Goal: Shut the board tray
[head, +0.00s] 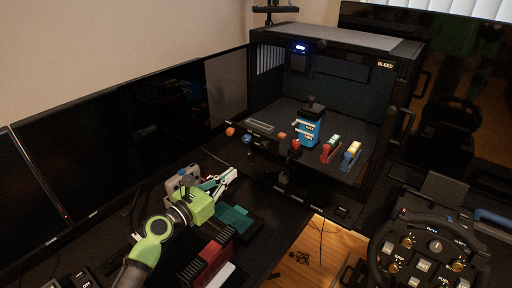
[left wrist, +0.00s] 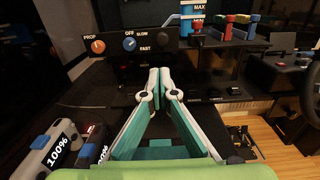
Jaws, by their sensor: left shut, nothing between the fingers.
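A black cabinet (head: 345,85) stands open at the front. Its front panel (head: 262,142) carries orange and blue knobs. Below the panel is a dark ledge (head: 312,197); I cannot tell whether this is the board tray. My left gripper (head: 232,173) is in front of the panel, at its left and lower side. In the left wrist view its fingertips (left wrist: 160,76) meet with nothing between them, and the panel (left wrist: 135,55) is just beyond. A flat teal piece (head: 236,218) lies beside and below the gripper. My right gripper is not in view.
A blue bottle (head: 308,132) and red and blue levers (head: 331,150) are at the cabinet's front. A steering wheel (head: 430,250) is at the right. Dark monitors (head: 120,140) line the left. Grey boxes (left wrist: 55,142) and a red block (head: 208,262) sit near my left arm.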

